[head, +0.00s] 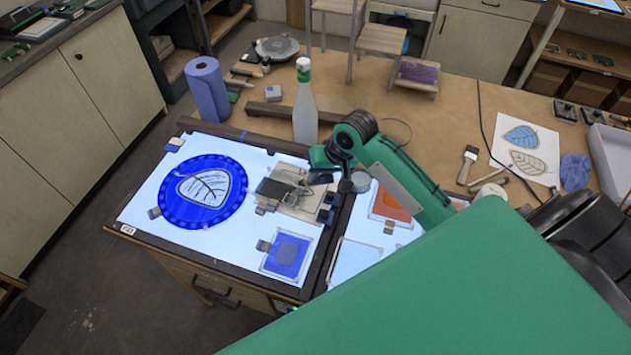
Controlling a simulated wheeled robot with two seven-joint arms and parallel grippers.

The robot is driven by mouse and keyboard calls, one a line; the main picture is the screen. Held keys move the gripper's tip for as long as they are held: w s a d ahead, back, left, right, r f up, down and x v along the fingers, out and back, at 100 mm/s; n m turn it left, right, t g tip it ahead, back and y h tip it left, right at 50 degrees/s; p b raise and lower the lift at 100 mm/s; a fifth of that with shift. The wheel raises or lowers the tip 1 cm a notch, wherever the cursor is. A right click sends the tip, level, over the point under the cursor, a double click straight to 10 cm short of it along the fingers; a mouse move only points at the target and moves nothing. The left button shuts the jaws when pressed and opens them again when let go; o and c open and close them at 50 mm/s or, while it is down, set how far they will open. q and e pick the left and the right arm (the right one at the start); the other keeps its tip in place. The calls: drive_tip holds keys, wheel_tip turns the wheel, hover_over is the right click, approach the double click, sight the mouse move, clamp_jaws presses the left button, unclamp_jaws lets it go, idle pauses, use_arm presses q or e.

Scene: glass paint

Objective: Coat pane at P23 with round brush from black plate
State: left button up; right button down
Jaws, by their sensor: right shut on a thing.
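My right gripper (320,178) reaches from the right over the light table, above a pale tile (297,207) with dark and grey patches. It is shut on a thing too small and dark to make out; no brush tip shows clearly. A round blue pane (171,208) with a pale leaf in its middle lies on the left of the light table (140,213). A small tag (127,229) on the table's front left edge seems to read P23. A square blue pane (288,252) lies nearer the front. I cannot single out a black plate. My left gripper is not in view.
A white spray bottle (305,110) stands just behind my right gripper. A blue paper roll (208,88) stands at the back left. An orange pane (388,205) and a clear pane (355,262) lie right of the divider. A flat brush (468,163) lies right.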

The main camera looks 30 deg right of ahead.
drive_tip(key=shift+w+d, duration=0.45)
drive_tip(key=shift+d, duration=0.15)
drive_tip(key=shift+f, duration=0.3)
drive_tip(key=shift+f, duration=0.25)
idle(0.7)
drive_tip(key=shift+w+a, duration=0.1)
drive_tip(key=w+a, duration=0.7)
drive_tip(key=w, duration=0.2)
drive_tip(key=shift+w+a, duration=0.25)
drive_tip(key=shift+w, duration=0.05)
idle(1.2)
